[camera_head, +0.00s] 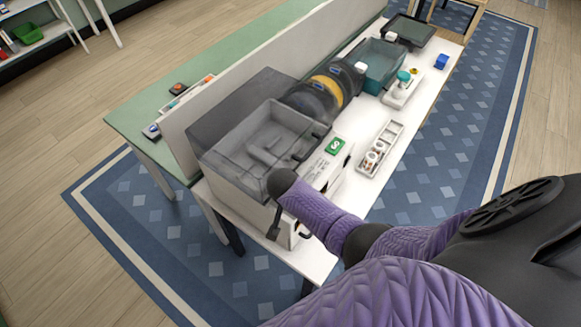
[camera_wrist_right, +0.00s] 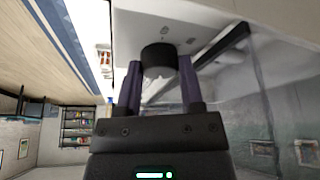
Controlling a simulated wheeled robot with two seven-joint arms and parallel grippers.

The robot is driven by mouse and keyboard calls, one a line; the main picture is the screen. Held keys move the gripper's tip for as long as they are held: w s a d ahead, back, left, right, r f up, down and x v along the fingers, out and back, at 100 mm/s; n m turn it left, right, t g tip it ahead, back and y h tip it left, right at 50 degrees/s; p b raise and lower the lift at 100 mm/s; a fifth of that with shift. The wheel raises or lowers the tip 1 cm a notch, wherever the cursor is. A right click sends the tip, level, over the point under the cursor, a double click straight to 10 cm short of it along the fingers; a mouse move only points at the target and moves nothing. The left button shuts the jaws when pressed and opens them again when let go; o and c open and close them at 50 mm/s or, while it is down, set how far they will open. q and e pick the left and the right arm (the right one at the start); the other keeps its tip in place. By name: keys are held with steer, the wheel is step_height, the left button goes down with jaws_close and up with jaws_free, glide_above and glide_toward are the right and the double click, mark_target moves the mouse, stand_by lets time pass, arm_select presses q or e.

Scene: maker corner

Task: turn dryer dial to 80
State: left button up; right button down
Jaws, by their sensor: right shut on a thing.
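The dryer (camera_head: 240,180) is a box with a translucent grey lid, standing at the near end of the white table. Its black round dial (camera_wrist_right: 158,56) shows in the right wrist view, on a pale panel with small marks that I cannot read. My right gripper (camera_wrist_right: 159,72) is shut on the dial, one purple finger on each side. My left gripper is in neither view.
A blue rug surrounds the table.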

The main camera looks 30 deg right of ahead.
steer(key=shift+c, duration=1.1)
jaws_free()
steer(key=p+v, duration=0.4)
steer(key=v, duration=0.5)
steer(key=shift+r+p, duration=0.3)
steer(key=shift+r, duration=0.1)
steer(key=shift+a, duration=0.1)
